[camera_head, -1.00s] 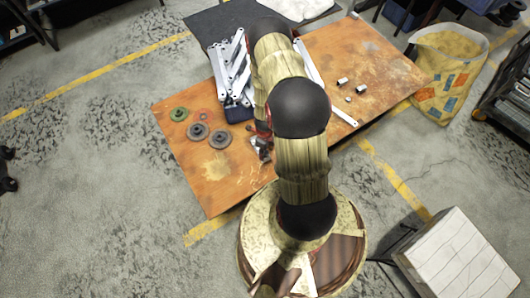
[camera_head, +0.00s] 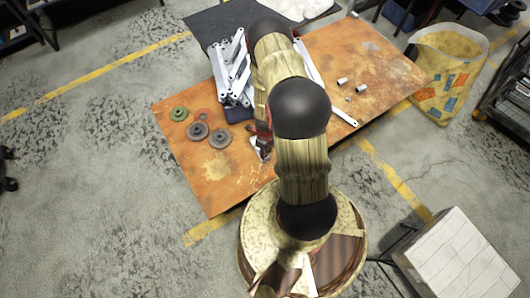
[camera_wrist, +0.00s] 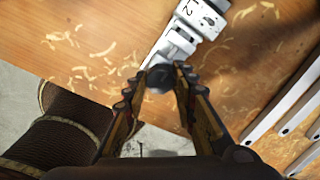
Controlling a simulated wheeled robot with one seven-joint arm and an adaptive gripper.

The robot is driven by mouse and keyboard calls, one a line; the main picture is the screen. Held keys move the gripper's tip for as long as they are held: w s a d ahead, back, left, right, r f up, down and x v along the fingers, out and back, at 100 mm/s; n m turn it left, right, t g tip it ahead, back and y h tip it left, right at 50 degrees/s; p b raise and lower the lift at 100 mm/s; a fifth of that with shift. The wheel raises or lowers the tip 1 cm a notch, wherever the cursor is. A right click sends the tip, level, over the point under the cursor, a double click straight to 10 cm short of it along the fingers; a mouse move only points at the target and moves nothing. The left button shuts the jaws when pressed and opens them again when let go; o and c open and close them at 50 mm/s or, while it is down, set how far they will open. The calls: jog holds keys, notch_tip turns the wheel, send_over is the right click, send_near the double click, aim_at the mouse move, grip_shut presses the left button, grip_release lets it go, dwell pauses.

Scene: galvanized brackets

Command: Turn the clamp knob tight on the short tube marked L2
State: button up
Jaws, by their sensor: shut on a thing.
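In the wrist view, a short pale metal tube (camera_wrist: 203,19) with the mark "L2" at its upper end lies tilted over the wooden table. A dark clamp knob (camera_wrist: 160,77) sits at its lower end. My gripper (camera_wrist: 158,85) is shut on the knob, with one finger on each side of it. The fingers hide the knob's sides. In the head view my gripper (camera_head: 261,148) shows only in part beside my arm, at the front of the table. The knob and the mark cannot be made out there.
The wooden table (camera_head: 185,179) holds grey discs (camera_head: 219,138) and a green disc (camera_head: 178,114) at left, a stack of galvanized brackets (camera_head: 233,75) behind, and small metal cylinders (camera_head: 342,82) at right. In the wrist view, long metal bars (camera_wrist: 285,120) lie close on the right.

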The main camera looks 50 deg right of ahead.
jog(key=shift+c, duration=1.1)
jog(key=m, duration=0.3)
jog(key=shift+m, duration=0.4)
jog(key=m, duration=0.4)
jog(key=shift+m, duration=0.3)
jog(key=m, duration=0.9)
jog(key=shift+m, duration=0.3)
jog(key=o, duration=1)
jog(key=shift+o, duration=0.4)
